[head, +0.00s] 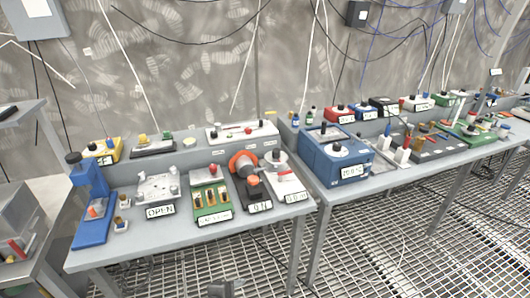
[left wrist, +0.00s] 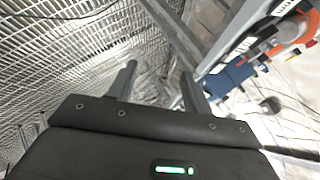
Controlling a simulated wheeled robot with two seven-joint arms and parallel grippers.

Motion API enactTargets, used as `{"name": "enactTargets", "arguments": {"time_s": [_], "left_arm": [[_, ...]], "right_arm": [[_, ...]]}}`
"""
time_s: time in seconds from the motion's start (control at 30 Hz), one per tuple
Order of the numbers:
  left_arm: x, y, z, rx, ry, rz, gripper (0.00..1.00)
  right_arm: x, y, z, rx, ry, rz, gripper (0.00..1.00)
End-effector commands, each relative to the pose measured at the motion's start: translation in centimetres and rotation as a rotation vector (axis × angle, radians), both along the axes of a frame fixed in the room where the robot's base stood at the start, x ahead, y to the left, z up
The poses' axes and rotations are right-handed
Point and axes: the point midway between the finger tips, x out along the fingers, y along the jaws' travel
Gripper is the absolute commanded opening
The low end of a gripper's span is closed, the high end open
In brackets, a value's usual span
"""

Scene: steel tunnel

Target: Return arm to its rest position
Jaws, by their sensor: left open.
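My left gripper (left wrist: 160,82) shows in the left wrist view, with its two grey fingers spread apart and nothing between them. It hangs over the metal grating floor (left wrist: 60,70), beside the edge and leg of a grey bench, and touches nothing that I can see. In the head view neither gripper can be made out clearly. Small dark parts show at the bottom edge there, and I cannot tell what they are. My right gripper is not seen.
A grey bench (head: 92,259) carries a blue press (head: 92,200), a plate labelled OPEN (head: 158,188), a green block (head: 210,200) and an orange round device (head: 243,163). A second bench (head: 317,187) carries a blue box (head: 330,155). Open grating (head: 370,250) lies in front.

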Motion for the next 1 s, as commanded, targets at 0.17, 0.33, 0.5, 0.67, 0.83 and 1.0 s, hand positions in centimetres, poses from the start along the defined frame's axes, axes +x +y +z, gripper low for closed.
{"name": "enactTargets", "arguments": {"time_s": [0.17,0.33,0.5,0.67,0.83,1.0], "left_arm": [[-5.8,7.2,-2.0,-0.186,0.294,0.514,0.50],[-10.5,11.9,-3.2,-0.270,0.458,0.838,0.50],[-14.8,15.3,-3.8,-0.319,0.572,1.086,0.50],[-18.7,17.9,-3.9,-0.350,0.654,1.291,0.50],[-17.6,17.7,-8.2,-0.337,0.668,1.296,0.50],[-17.0,17.5,-12.9,-0.322,0.685,1.295,0.50]], "right_arm": [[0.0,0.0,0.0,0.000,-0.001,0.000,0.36],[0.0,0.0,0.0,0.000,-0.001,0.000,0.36],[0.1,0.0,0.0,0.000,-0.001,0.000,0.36],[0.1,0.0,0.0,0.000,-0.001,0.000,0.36],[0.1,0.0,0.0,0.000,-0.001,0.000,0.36],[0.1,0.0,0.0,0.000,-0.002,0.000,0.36]]}}
